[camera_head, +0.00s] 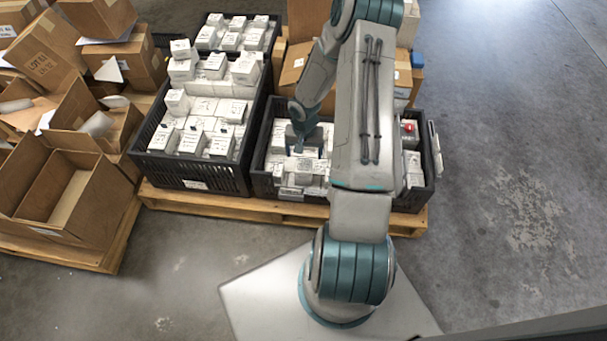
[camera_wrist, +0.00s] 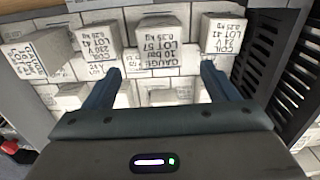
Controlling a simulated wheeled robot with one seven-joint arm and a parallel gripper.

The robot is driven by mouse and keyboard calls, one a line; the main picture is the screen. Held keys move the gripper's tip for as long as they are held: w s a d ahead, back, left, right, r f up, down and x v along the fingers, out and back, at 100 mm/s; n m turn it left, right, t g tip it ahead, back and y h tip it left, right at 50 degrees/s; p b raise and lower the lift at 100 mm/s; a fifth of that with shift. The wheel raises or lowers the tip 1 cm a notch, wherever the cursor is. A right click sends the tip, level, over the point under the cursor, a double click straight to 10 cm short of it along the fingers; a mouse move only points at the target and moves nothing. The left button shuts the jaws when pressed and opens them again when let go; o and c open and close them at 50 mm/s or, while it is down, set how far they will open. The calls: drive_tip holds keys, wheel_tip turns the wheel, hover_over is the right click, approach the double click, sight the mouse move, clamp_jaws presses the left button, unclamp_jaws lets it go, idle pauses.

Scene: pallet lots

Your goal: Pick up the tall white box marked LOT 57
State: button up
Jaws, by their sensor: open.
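The white box marked GAUGE, LOT 57 (camera_wrist: 160,45) stands among other white boxes in the wrist view, its printed side facing my camera. My gripper (camera_wrist: 158,78) is open, with its two dark blue fingers spread wide. In the picture the box appears between and just beyond the fingertips, and neither finger visibly touches it. In the head view my gripper (camera_head: 302,140) is low over the right-hand black crate (camera_head: 262,155). I cannot pick out the LOT 57 label there, and my arm hides part of that crate.
White boxes marked LOT 42 (camera_wrist: 97,42) and LOT 41 (camera_wrist: 222,33) flank it, with gaps between. The crate's slatted wall (camera_wrist: 285,75) is at right. Another black crate (camera_head: 207,178) of white boxes stands left on the pallet (camera_head: 230,208). Open floor (camera_head: 510,200) lies right.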

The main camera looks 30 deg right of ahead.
sight(304, 165)
wheel_tip(304, 165, down, 9)
drive_tip(key=b, duration=0.3)
drive_tip(key=shift+s+a+r+b, duration=0.1)
drive_tip(key=shift+a+r+b, duration=0.1)
drive_tip(key=shift+b, duration=0.1)
drive_tip(key=shift+c, duration=0.3)
drive_tip(key=c, duration=1.2)
drive_tip(key=shift+r, duration=0.15)
drive_tip(key=shift+c, duration=0.2)
